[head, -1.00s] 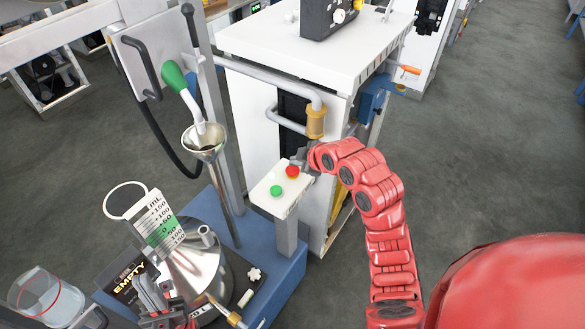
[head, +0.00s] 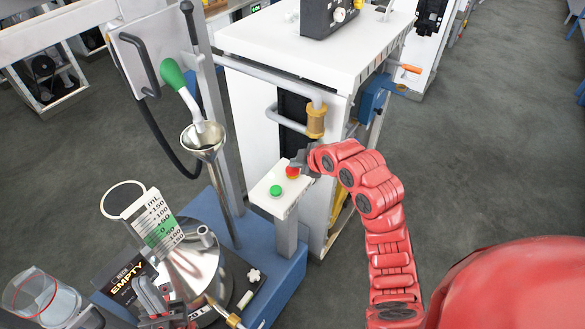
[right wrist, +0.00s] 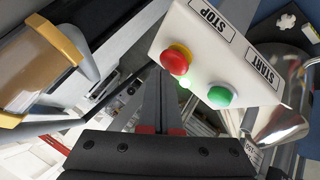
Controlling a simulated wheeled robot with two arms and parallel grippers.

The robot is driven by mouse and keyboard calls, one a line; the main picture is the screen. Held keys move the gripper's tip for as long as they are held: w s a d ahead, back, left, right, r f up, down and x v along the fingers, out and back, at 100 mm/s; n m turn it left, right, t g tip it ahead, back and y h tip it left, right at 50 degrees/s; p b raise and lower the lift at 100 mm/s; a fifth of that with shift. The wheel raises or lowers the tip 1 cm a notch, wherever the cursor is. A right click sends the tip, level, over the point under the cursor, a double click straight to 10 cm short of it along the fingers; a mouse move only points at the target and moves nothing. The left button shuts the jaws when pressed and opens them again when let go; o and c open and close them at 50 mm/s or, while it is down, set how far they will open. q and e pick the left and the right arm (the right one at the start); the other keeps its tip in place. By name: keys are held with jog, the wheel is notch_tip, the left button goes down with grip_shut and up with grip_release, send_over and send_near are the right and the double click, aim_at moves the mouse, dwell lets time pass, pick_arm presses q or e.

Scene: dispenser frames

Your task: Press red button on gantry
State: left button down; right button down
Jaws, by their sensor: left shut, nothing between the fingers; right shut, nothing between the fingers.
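The red button (head: 292,172) sits on a white button panel (head: 266,187) on a short grey post of the gantry. It also shows in the right wrist view (right wrist: 176,60), beside the STOP label. A green button (head: 276,191) is next to it by the START label. My right gripper (head: 300,158) is shut and empty, close beside the red button; whether it touches is unclear. In the right wrist view its fingers (right wrist: 160,90) point up just left of the red button. My left gripper (head: 165,310) is shut at the lower left, partly hidden, near the metal vessel.
A funnel (head: 203,140) and a green-handled lever (head: 174,76) rise left of the panel. A white cabinet (head: 250,110) with pipes stands behind it. A measuring cup (head: 155,225) and steel vessel (head: 195,265) are at the lower left. Floor on the right is open.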

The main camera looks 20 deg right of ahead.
aim_at(297, 171)
jog(key=shift+f+b, duration=0.4)
jog(key=shift+f, duration=0.05)
jog(key=shift+r, duration=0.15)
dwell(0.5)
jog(key=shift+r, duration=0.75)
jog(key=shift+r, duration=0.1)
jog(key=shift+r+p, duration=0.9)
jog(key=shift+r, duration=1.55)
jog(key=shift+s+f, duration=0.1)
